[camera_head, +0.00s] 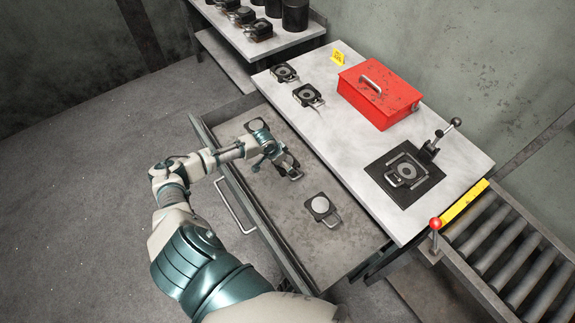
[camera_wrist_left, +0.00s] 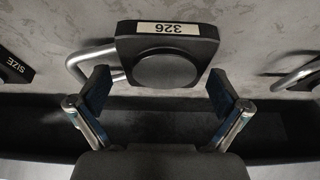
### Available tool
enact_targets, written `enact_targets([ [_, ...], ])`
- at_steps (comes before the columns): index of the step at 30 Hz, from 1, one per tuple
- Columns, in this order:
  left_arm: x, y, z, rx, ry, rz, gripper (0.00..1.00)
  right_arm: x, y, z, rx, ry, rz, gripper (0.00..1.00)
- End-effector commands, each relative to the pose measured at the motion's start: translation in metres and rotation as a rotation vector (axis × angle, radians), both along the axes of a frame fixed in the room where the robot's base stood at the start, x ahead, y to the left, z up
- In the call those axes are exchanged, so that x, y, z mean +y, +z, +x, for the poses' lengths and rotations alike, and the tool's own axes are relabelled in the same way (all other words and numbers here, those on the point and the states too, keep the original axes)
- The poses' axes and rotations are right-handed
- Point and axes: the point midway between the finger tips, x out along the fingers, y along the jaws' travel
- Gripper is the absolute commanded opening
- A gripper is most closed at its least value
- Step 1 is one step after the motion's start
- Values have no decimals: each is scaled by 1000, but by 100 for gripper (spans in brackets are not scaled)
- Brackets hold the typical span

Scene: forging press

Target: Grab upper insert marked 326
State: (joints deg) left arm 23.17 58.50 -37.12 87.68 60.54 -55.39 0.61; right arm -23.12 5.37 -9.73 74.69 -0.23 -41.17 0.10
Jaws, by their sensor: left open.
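The upper insert marked 326 (camera_wrist_left: 166,60) is a dark block with a round raised face, a white label and a metal loop handle. It fills the middle of the left wrist view, its label upside down. In the head view the middle insert (camera_head: 288,166) in the open drawer lies under my left gripper (camera_head: 267,153), which partly hides it. In the left wrist view my left gripper (camera_wrist_left: 160,95) is open, one finger on each side of the insert's near part. The left finger is close to the handle. Contact cannot be told. My right gripper is not in view.
The open drawer (camera_head: 345,250) also holds an insert (camera_head: 256,125) behind and one (camera_head: 321,206) in front. The worktable bears a red box (camera_head: 380,92), two inserts and a black fixture (camera_head: 404,172). A roller conveyor (camera_head: 510,250) stands at the right.

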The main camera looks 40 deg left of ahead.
Motion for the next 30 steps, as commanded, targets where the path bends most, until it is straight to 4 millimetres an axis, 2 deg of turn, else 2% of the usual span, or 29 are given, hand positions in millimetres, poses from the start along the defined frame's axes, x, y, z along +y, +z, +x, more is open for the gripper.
enact_targets([
  [3, 0, -9, 4, -2, 0, 0, 100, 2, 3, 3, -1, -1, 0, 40],
  [10, -2, -8, 4, -2, 0, 6, 100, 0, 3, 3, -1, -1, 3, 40],
  [19, -3, -7, 4, -4, -1, 5, 25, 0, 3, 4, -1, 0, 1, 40],
  [26, -1, -4, 6, -11, 1, 1, 24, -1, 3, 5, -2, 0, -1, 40],
  [30, -1, 7, 6, -12, 0, 2, 24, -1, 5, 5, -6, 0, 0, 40],
])
